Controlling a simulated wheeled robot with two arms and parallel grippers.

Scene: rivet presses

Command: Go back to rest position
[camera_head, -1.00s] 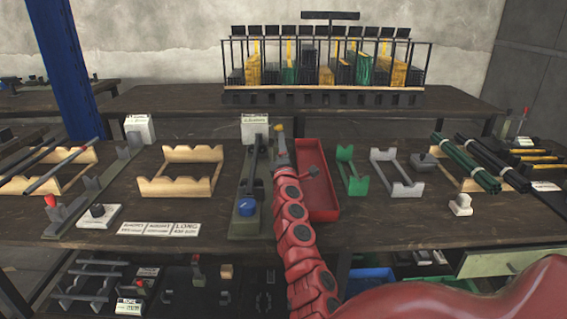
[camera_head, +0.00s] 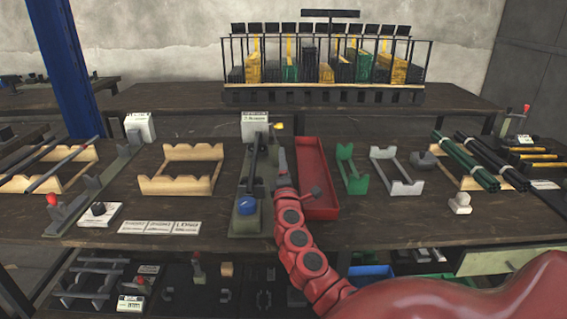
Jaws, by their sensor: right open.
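My right arm, red and jointed, comes in from the bottom right and reaches up over the bench. My right gripper (camera_head: 282,158) is at its far end, small and seen from behind, between the rivet press and the red tray. It is open, and I see nothing held in it. The rivet press (camera_head: 247,205) is dark green-grey with a blue knob and a white sign (camera_head: 254,118) at its back. The red tray (camera_head: 318,213) lies just right of the arm. My left gripper is not in view.
The dark wooden bench (camera_head: 385,232) holds wooden cradles (camera_head: 180,187), a green stand (camera_head: 351,170), a grey stand (camera_head: 396,172) and green rods (camera_head: 465,160). White labels (camera_head: 160,227) lie at the front left. A rack (camera_head: 320,97) stands behind. A blue post (camera_head: 66,70) rises at the left.

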